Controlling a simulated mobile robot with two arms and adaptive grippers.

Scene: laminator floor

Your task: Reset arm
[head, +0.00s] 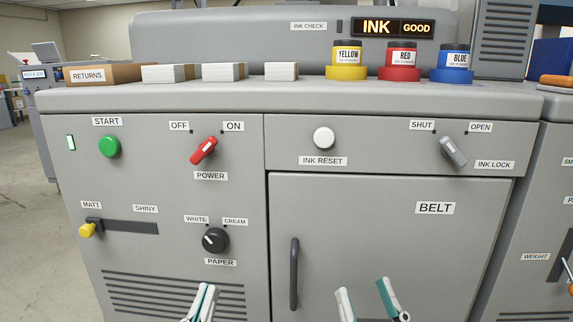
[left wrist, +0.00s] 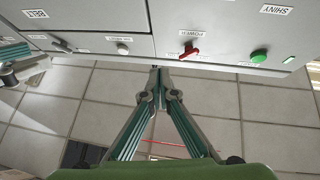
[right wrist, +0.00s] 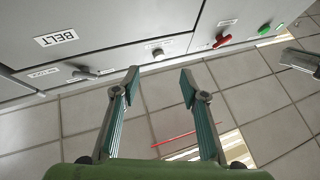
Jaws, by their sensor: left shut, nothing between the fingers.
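My left gripper (head: 207,290) is low in front of the machine's left panel, below the black paper dial (head: 215,240). Its fingers are together and empty; in the left wrist view the fingertips (left wrist: 158,72) meet. My right gripper (head: 366,288) is low in front of the belt door (head: 390,225). Its fingers are apart and nothing is between them; the gap also shows in the right wrist view (right wrist: 160,80). Both grippers are apart from the controls. The red power switch (head: 204,150) tilts toward ON. The grey ink lock (head: 453,151) tilts toward SHUT.
A green start button (head: 109,146), a white ink reset button (head: 324,138) and a yellow slider knob (head: 87,230) at MATT are on the front. The door handle (head: 294,274) projects between my grippers. Yellow (head: 346,60), red (head: 401,62) and blue (head: 453,64) ink jars stand on top.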

